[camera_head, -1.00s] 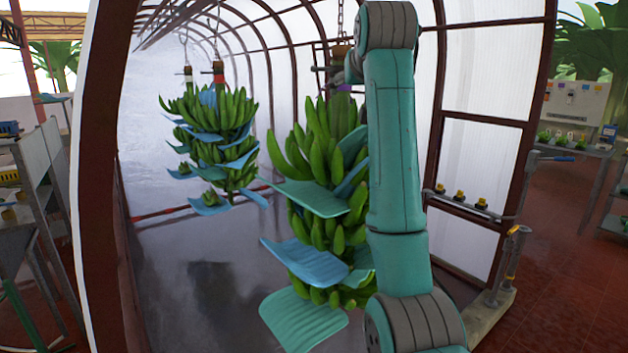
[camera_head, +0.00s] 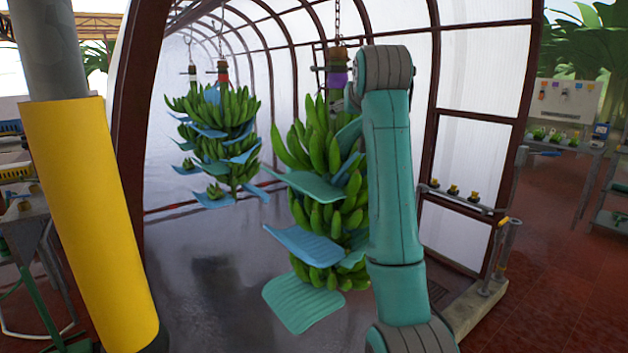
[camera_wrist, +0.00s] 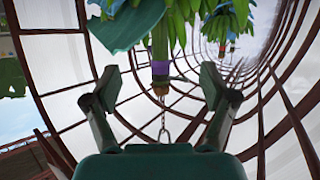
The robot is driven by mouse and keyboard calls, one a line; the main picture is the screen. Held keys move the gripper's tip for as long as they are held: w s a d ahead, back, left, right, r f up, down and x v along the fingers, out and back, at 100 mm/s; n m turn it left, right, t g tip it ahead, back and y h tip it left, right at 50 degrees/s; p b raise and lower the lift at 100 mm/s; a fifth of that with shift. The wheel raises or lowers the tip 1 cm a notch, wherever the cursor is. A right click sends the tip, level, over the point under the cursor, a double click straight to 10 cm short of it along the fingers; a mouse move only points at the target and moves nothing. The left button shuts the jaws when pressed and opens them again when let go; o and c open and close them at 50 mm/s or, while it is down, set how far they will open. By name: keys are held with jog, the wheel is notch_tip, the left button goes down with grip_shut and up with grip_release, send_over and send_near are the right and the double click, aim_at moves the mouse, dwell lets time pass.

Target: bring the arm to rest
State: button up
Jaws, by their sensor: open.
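My teal arm (camera_head: 390,180) stands upright in front of the nearest hanging banana bunch (camera_head: 318,150) and hides part of its right side. My gripper (camera_wrist: 160,84) is open and empty in the wrist view, one finger on each side of the picture. The bunch's stem (camera_wrist: 159,45), with a purple band and a brown end on a chain (camera_wrist: 162,122), shows between the fingers. The picture there looks upside down. I cannot tell the distance from stem to fingers. In the head view the gripper is mostly hidden behind the arm's top joint.
Further bunches (camera_head: 215,135) with blue sheets hang behind, to the left, in the arched tunnel. A thick yellow and grey post (camera_head: 85,200) stands close at left. Rail (camera_head: 460,198) and tunnel frame lie to the right. Red floor (camera_head: 540,260) is open beyond.

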notch_tip(320, 180, down, 33)
jog(key=s+d, duration=0.2)
jog(key=s, duration=0.1)
jog(key=s+d+f, duration=0.2)
jog(key=s+f, duration=0.7)
jog(key=f, duration=0.2)
jog(key=s+d+f, duration=0.2)
jog(key=s+f, duration=0.6)
jog(key=f, duration=0.4)
jog(key=s+d+f, duration=0.1)
jog(key=s+f, duration=0.3)
jog(key=s, duration=1)
jog(key=s+d+f, duration=0.1)
jog(key=s+f, duration=0.3)
jog(key=s, duration=0.9)
jog(key=s+r, duration=0.5)
jog(key=s, duration=0.6)
jog(key=s+d+r+t, duration=0.1)
jog(key=s+r, duration=0.4)
jog(key=s, duration=0.7)
jog(key=shift+d+r+m, duration=0.2)
jog(key=shift+r+m, duration=0.1)
